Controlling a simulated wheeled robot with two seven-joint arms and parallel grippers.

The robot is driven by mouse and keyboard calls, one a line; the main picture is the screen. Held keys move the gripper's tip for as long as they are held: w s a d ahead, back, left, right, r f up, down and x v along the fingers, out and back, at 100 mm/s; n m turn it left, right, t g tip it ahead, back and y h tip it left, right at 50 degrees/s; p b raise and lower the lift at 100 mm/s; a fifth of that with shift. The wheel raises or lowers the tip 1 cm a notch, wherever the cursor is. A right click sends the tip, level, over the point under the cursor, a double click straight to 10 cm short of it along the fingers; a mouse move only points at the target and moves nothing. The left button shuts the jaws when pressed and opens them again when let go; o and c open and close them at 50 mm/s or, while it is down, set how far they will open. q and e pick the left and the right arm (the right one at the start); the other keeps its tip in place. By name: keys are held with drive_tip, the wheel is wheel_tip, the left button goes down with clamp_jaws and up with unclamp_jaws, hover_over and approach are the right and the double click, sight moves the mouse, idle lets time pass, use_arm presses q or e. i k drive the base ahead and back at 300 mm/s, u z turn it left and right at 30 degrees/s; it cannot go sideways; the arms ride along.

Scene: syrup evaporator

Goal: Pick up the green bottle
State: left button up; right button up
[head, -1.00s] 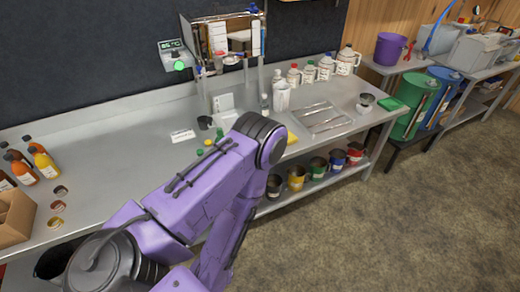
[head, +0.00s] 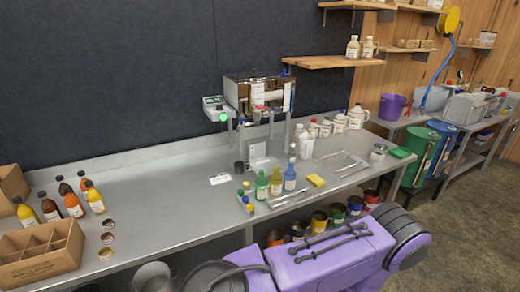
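The green bottle (head: 262,187) stands upright on the metal bench, near its front edge, at the middle of the head view. A yellow bottle (head: 276,182) and a blue bottle (head: 290,176) stand in a row to its right. A purple arm of mine crosses the lower right, below the bench edge and apart from the bottle. Neither gripper's fingers show in this view.
A cardboard divider box (head: 40,252) and several amber and yellow bottles (head: 70,201) stand at the left. A metal tray (head: 343,162) and yellow sponge (head: 316,180) lie to the right. The evaporator (head: 262,98) stands behind. The bench left of the green bottle is largely clear.

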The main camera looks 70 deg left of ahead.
sight(261, 183)
drive_tip(key=u, duration=0.45)
drive_tip(key=i, duration=1.45)
drive_tip(key=u, duration=1.55)
drive_tip(key=i, duration=0.9)
drive_tip(key=u, duration=1.1)
